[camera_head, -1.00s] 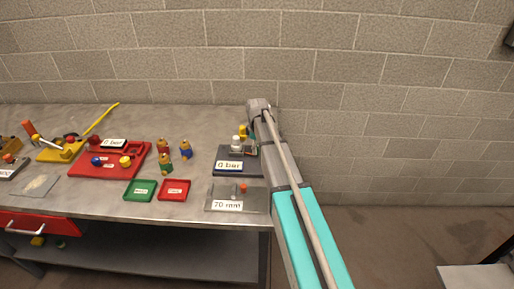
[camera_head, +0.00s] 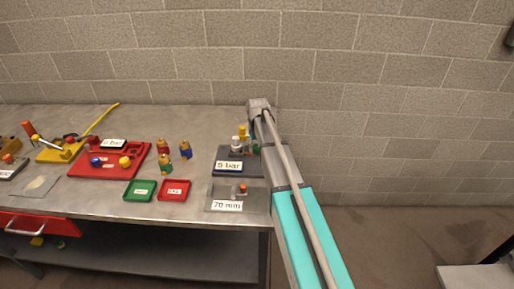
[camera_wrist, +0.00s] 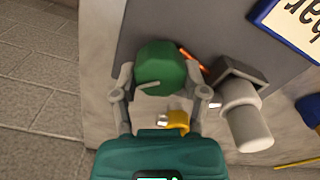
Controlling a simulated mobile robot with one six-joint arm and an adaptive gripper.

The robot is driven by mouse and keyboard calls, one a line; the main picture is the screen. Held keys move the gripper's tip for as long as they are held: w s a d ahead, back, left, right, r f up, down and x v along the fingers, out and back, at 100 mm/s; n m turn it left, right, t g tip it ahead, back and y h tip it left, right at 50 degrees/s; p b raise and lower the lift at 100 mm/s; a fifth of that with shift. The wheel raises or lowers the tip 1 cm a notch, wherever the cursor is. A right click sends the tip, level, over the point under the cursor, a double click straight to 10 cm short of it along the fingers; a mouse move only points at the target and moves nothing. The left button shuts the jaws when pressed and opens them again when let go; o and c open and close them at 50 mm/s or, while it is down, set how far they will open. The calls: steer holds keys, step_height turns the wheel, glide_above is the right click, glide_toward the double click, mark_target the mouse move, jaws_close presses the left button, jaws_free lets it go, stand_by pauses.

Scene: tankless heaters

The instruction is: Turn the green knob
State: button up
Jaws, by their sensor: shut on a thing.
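The green knob (camera_wrist: 160,68) sits between the two fingers of my gripper (camera_wrist: 165,90) in the wrist view. The fingers are closed against its left and right sides. In the head view a bit of the green knob (camera_head: 256,149) shows beside my arm, at the right end of the dark grey base plate (camera_head: 228,170). The sign on that plate (camera_head: 229,166) reads "5 bar". My gripper's fingers are hidden behind my arm in the head view.
A white cylinder (camera_wrist: 246,118) on a dark block stands close to the right of my gripper. A yellow part (camera_wrist: 178,121) lies just below the knob. A "70 mm" fixture (camera_head: 222,203) is nearer the table's front. The table ends just right of my arm.

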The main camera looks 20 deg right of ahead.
steer(key=shift+m, duration=1.3)
steer(key=shift+s, duration=0.1)
steer(key=o, duration=1.1)
steer(key=shift+o, duration=0.2)
steer(key=shift+n, duration=0.3)
